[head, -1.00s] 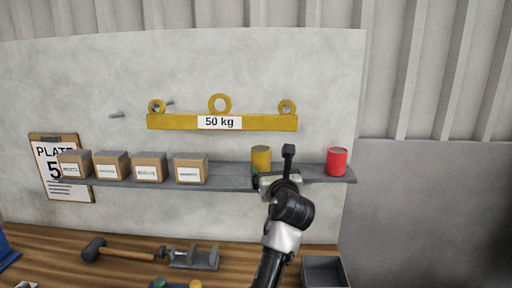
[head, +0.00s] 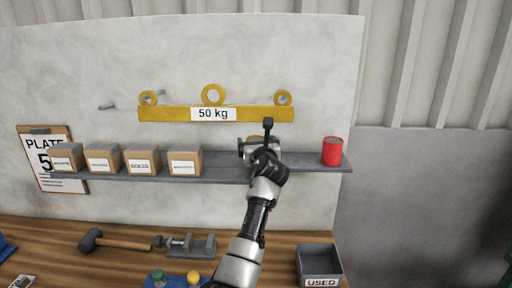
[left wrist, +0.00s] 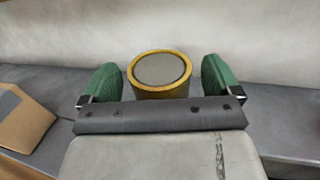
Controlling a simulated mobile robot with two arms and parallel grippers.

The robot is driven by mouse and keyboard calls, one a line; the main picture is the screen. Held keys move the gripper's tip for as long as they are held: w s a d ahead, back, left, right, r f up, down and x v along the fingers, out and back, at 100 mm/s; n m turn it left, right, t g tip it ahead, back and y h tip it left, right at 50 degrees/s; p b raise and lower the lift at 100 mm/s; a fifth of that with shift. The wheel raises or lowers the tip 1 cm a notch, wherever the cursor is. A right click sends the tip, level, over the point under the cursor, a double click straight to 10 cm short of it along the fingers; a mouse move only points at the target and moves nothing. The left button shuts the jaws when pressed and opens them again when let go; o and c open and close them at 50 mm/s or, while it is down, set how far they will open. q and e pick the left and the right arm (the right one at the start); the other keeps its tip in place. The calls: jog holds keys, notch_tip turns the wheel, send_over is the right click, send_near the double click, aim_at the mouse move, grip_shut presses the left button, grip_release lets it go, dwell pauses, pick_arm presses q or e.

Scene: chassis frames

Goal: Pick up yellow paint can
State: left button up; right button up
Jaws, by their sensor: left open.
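The yellow paint can (left wrist: 159,92) stands upright on the grey shelf in the left wrist view, its round grey lid facing up. It sits between the two green fingertips of my left gripper (left wrist: 160,82), which is open with a gap on both sides of the can. In the head view my left gripper (head: 258,148) is over the shelf and hides nearly all of the can; only a bit of its top may show. My right gripper is in neither view.
A red can (head: 332,151) stands on the shelf (head: 220,171) to the right. Several cardboard boxes (head: 142,160) stand to the left. A yellow 50 kg bar (head: 213,114) hangs above on the wall. A grey USED bin (head: 319,265) is on the bench below.

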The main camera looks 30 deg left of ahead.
pick_arm(q)
jog(key=shift+w+a+f, duration=0.15)
jog(key=shift+w+a, duration=0.2)
jog(key=shift+w, duration=0.1)
jog(key=c, duration=1.1)
jog(key=shift+c, duration=0.2)
